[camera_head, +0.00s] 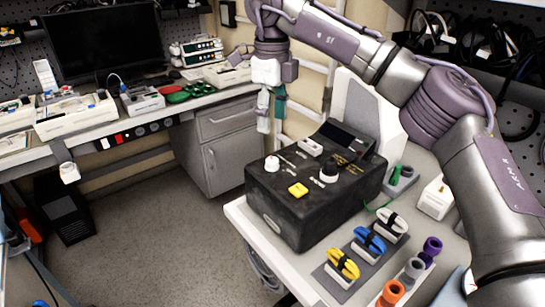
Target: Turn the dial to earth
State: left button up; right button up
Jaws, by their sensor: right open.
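A black tester box (310,205) stands on the white table at centre right. Its top carries a black dial (329,170) with small white markings, too small to read. A white knob (272,163) and a yellow button (298,190) also sit on the top, left of the dial. A tilted dark screen (342,137) is at its back. My right arm reaches in from the right and arches over the box. My right gripper (271,117) hangs open, pointing down, behind and left of the box, apart from the dial. My left gripper does not show.
Yellow, blue and white coiled leads (370,240) lie on a grey mat right of the box. Orange, grey and purple round pieces (391,293) stand nearby. A workbench (120,130) with a monitor (103,42) runs along the back left. The floor (165,230) between is clear.

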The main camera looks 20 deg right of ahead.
aim_at(272, 159)
notch_tip(272, 159, down, 10)
jog(key=shift+f+p, duration=0.1)
jog(key=shift+p, duration=0.25)
grip_shut()
jog(key=shift+m, duration=0.4)
jog(key=m, duration=0.3)
jog(key=shift+m+b, duration=0.3)
jog(key=shift+m, duration=2.3)
